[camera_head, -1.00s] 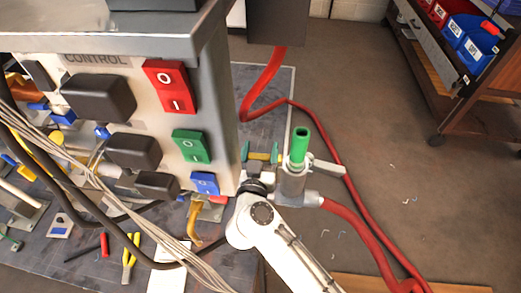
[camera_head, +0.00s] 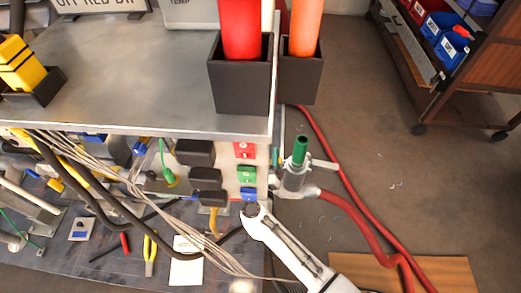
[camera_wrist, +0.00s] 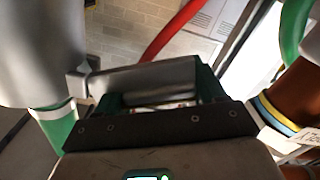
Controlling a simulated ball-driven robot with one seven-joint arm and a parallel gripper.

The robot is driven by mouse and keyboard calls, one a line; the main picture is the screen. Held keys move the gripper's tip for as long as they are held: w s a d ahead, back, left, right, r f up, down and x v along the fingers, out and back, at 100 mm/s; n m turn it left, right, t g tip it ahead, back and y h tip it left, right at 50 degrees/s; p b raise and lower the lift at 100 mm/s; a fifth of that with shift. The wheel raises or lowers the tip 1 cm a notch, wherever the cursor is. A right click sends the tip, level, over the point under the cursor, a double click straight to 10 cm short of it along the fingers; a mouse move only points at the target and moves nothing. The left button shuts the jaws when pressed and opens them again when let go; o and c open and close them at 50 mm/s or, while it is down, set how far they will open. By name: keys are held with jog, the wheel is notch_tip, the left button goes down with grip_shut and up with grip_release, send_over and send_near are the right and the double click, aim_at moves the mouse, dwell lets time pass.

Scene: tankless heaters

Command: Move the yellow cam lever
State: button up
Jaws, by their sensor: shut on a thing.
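A grey hose coupling (camera_head: 296,178) with a green top (camera_head: 300,148) stands just right of the switch panel, with a pale lever (camera_head: 324,164) on its right side. My gripper (camera_head: 277,160) is at the coupling's left side, mostly hidden by the panel edge and small in the head view. In the wrist view the dark green fingers of my gripper (camera_wrist: 160,95) are around a bar-shaped cam lever (camera_wrist: 150,78), joined to the coupling body (camera_wrist: 42,50) at left. This lever looks grey there; I cannot make out yellow on it now.
A red hose (camera_head: 360,218) runs from the coupling along the floor. The control console (camera_head: 150,90) with red, green and blue switches is close on the left. Dark holders (camera_head: 240,75) with red and orange cylinders stand on and beside it. Floor at right is open, with a shelf cart (camera_head: 450,60) beyond.

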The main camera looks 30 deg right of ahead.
jog(key=f+n+p, duration=0.1)
jog(key=n, duration=0.2)
jog(key=d+f+n+p, duration=0.1)
jog(key=f+n+p, duration=0.1)
jog(key=n, duration=0.1)
jog(key=s+f+n+p, duration=0.1)
jog(key=f+n, duration=0.1)
jog(key=n, duration=0.1)
jog(key=shift+d+n, duration=0.15)
jog(key=shift+n, duration=0.15)
jog(key=shift+s+d+f+n, duration=0.25)
jog(key=shift+d+n, duration=0.05)
jog(key=shift+n, duration=0.45)
jog(key=shift+s+d+f+n, duration=0.2)
jog(key=shift+d+f+n, duration=0.05)
jog(key=shift+n, duration=0.5)
jog(key=o, duration=1.4)
jog(key=shift+o, duration=0.2)
